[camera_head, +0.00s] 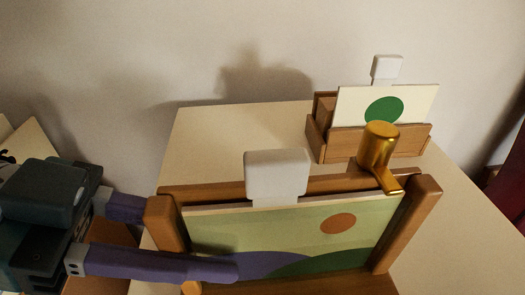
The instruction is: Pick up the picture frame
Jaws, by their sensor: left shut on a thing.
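The wooden picture frame (418,215) stands in the foreground, with brown side posts around a pale green landscape picture (290,225) with an orange sun and hills. My left gripper (185,240) comes in from the left and is shut on the frame's left post (166,222). One purple finger passes in front of the post and over the picture's lower left; the other goes behind it, its tip hidden. The frame's lower edge is partly out of view. My right gripper is not in view.
A white block (277,172) and a golden tap-like piece (380,150) show at the frame's top edge. Behind, a wooden box (365,141) holds a white card with a green disc (384,110). The pale tabletop (225,130) is clear at the back left, before the wall.

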